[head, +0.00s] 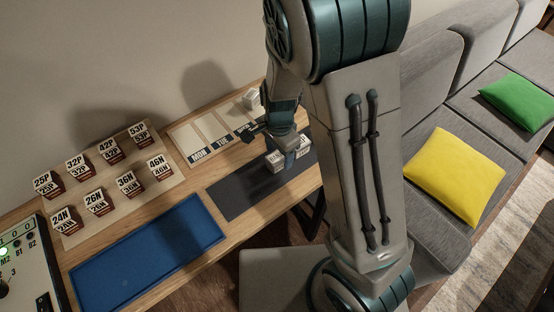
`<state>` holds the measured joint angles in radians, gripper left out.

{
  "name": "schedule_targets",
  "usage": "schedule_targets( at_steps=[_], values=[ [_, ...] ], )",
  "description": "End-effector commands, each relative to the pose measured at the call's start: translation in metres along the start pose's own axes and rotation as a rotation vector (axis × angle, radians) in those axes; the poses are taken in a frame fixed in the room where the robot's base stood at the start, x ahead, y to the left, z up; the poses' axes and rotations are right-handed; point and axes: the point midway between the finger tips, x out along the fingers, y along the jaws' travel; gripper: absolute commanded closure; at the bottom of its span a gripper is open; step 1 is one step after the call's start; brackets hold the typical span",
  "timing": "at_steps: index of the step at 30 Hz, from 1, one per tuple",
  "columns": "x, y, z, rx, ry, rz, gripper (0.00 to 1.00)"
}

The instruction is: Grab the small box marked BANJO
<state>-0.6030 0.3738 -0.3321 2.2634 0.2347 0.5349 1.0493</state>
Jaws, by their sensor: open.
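Small white boxes (276,162) stand on the dark mat (233,197) near the right end of the table. They carry dark print that is too small to read, so I cannot tell which one is marked BANJO. My gripper (271,146) is open, just above and beside these boxes. One finger hangs in front of them and partly hides them. I cannot tell whether it touches them. Another whitish box (252,98) stands farther back, partly hidden by my arm.
A board (145,185) holds several number-marked boxes at the left. A board with day-labelled strips (187,138) lies behind the dark mat. An empty blue tray (150,255) lies in front. A control panel (30,262) stands at the far left. A grey sofa (430,120) is at the right.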

Motion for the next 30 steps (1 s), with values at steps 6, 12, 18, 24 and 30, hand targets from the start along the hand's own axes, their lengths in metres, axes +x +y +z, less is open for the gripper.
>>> schedule_targets(
  at_steps=[6,12,18,24,30],
  values=[
    [0.0176,0.0007,0.0001,0.0,0.001,0.001,0.38],
    [0.0175,0.0006,0.0002,-0.001,0.001,0.0,0.38],
    [0.0174,0.0006,0.0002,-0.001,0.001,0.0,0.88],
    [0.0172,0.0005,0.0002,-0.001,0.001,0.0,0.88],
    [0.0127,0.0,0.0002,-0.001,0.001,-0.002,0.88]
  ],
)
